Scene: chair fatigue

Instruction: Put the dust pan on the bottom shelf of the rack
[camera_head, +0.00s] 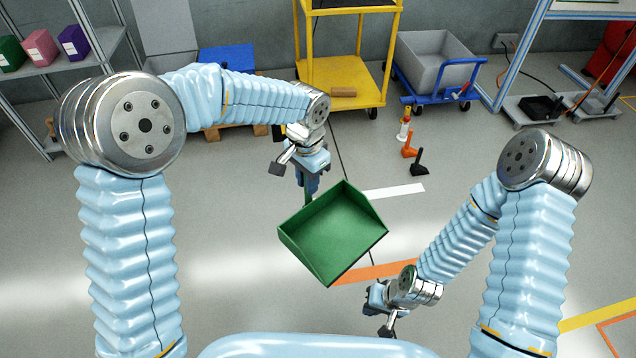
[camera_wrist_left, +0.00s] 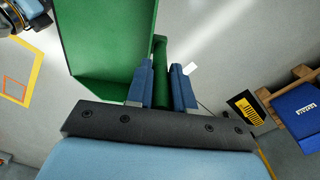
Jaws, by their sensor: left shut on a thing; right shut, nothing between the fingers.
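A green dust pan (camera_head: 333,234) hangs in the air in front of me, its open tray facing up towards the head camera. My left gripper (camera_head: 307,182) is shut on its handle. In the left wrist view the green handle (camera_wrist_left: 161,85) sits between the blue fingers of the left gripper (camera_wrist_left: 162,88), with the pan (camera_wrist_left: 110,45) beyond. My right gripper (camera_head: 384,312) is shut and empty, low at the front right of the pan. A grey rack (camera_head: 65,82) with coloured boxes on an upper shelf stands at the far left; my left arm covers part of it.
A yellow cart (camera_head: 345,72) and a blue trolley with a grey bin (camera_head: 432,62) stand by the back wall. Small orange and black objects (camera_head: 414,150) stand on the floor behind the pan. A blue item on a wooden pallet (camera_head: 228,57) is left of the cart. The middle floor is mostly clear.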

